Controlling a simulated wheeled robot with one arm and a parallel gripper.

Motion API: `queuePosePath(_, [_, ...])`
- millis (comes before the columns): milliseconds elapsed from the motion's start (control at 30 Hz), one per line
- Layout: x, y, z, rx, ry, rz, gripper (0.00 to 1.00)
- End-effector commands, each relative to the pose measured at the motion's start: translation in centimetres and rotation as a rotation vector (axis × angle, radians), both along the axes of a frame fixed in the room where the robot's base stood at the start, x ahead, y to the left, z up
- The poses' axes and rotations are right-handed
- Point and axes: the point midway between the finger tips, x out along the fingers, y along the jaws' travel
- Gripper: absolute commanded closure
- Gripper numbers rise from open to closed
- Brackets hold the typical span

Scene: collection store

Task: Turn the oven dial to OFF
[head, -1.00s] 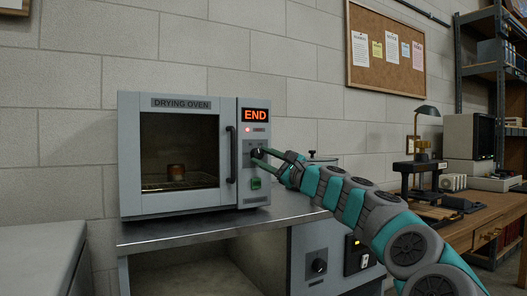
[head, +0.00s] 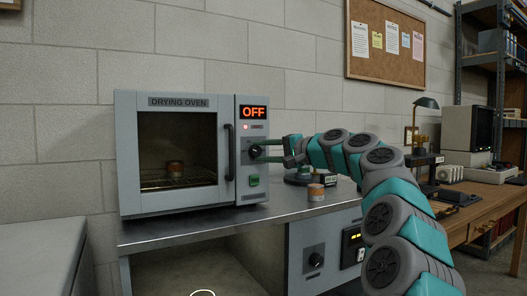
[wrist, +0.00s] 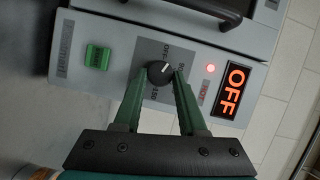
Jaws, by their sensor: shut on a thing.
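The grey drying oven (head: 180,204) stands on the bench with its glass door closed. Its display (head: 254,112) reads OFF in orange, and it shows the same in the wrist view (wrist: 235,92). The dark round oven dial (wrist: 160,73) has a light pointer mark, tilted toward the upper right in the wrist view, near small printing. My gripper (head: 262,151) reaches the dial from the right. In the wrist view its green fingers (wrist: 159,76) sit on either side of the dial, shut on it. In the head view the fingers partly hide the dial.
A green switch (wrist: 98,57) sits beside the dial, and a red lamp (head: 244,127) is lit. A small tan and white jar (head: 316,192) stands on the metal bench (head: 190,238). A black door handle (head: 230,152) projects left of the dial.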

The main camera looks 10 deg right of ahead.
Motion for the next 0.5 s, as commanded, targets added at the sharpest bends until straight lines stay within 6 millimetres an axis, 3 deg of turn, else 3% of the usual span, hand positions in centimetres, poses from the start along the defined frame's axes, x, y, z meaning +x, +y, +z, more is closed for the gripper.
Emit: queuePosePath(500, [-0.01,0.20,0.19,-0.306,-0.097,0.001,1.00])
